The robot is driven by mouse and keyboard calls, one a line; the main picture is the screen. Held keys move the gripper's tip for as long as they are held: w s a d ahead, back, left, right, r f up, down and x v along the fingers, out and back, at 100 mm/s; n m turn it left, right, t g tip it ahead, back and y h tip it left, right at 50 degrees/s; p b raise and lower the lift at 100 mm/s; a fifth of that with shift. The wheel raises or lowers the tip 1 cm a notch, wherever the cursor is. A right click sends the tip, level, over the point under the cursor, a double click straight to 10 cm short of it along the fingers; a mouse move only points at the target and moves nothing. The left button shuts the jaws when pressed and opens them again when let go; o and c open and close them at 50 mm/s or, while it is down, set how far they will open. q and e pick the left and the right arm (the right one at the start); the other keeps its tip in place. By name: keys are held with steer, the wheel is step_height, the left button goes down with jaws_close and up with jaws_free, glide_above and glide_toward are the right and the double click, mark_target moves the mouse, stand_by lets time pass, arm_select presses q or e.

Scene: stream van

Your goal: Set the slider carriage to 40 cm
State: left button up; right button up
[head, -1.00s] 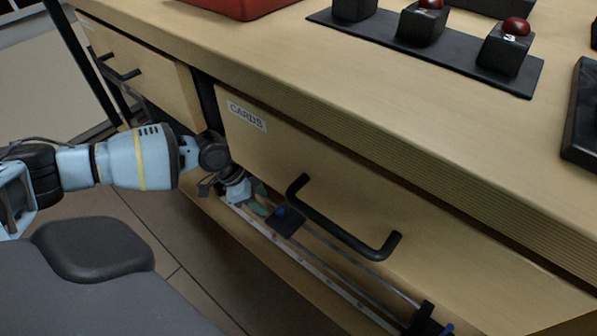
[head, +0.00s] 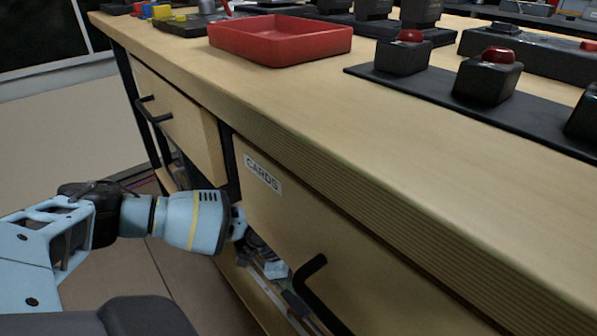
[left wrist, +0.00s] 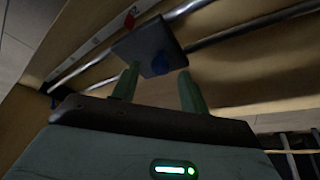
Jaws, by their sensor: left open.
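The slider carriage (left wrist: 150,47) is a dark plate with a blue knob on two metal rails (left wrist: 245,30). In the left wrist view it lies just beyond my left gripper (left wrist: 158,80). The two green fingers are apart, one toward each side of the plate; I cannot tell whether they touch it. A pale scale strip (left wrist: 95,42) with a red mark (left wrist: 130,16) runs beside the rails; its figures are unreadable. My right gripper is not in view.
The CARDS drawer (head: 262,205) with its black handle (head: 312,285) overhangs the rails. Another drawer (head: 165,105) is to its left. On the bench top (head: 330,115) are a red tray (head: 280,42) and black boxes with red buttons (head: 488,78).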

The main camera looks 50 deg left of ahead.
arm_select(q)
steer(key=shift+w+d+f, duration=0.25)
steer(key=shift+f, duration=0.4)
jaws_close()
